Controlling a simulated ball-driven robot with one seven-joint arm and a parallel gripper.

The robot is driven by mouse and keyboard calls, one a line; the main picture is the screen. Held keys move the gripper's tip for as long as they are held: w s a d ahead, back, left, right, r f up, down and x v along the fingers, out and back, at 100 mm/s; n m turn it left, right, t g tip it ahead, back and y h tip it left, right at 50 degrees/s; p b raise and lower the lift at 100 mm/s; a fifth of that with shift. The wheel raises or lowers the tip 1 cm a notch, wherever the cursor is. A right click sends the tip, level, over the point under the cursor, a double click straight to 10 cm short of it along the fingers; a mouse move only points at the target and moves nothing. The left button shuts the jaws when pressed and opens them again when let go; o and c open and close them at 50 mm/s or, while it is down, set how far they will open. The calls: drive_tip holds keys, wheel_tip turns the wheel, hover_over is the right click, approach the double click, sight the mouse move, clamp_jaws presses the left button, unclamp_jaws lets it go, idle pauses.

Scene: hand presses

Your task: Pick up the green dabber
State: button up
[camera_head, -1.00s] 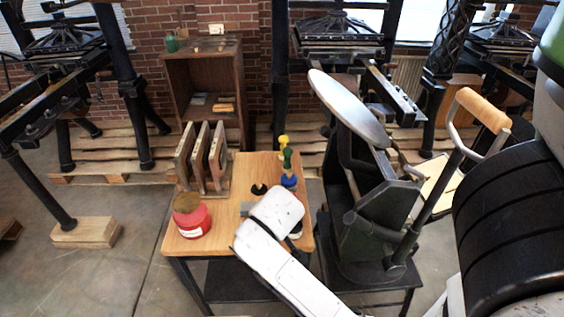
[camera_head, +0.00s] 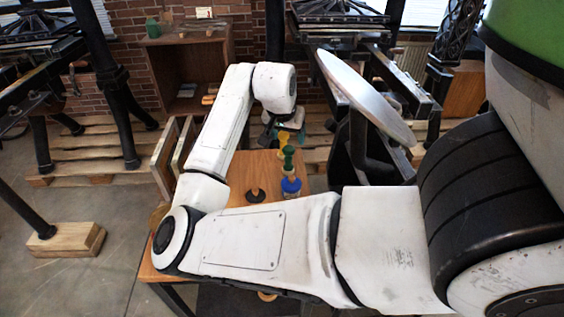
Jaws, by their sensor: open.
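The green dabber (camera_head: 288,158) stands upright near the far edge of the small wooden table (camera_head: 228,190), just behind the blue dabber (camera_head: 291,186). My gripper (camera_head: 287,134) hangs from the white arm just beyond the green dabber, close to it in the picture. It is open and small in view, and I cannot tell whether it touches the dabber. The yellow dabber is hidden behind the gripper.
A black dabber (camera_head: 255,195) stands left of the blue one. Upright wooden panels (camera_head: 168,155) stand at the table's left. A black press with a tilted silver disc (camera_head: 366,97) stands close on the right. My arm hides the table's front.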

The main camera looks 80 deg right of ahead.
sight(289, 154)
drive_tip(key=shift+y, duration=0.3)
drive_tip(key=x, duration=1.1)
drive_tip(key=shift+w+f+p, duration=0.25)
drive_tip(key=shift+w+p, duration=0.1)
drive_tip(key=shift+c, duration=0.2)
drive_tip(key=c, duration=1)
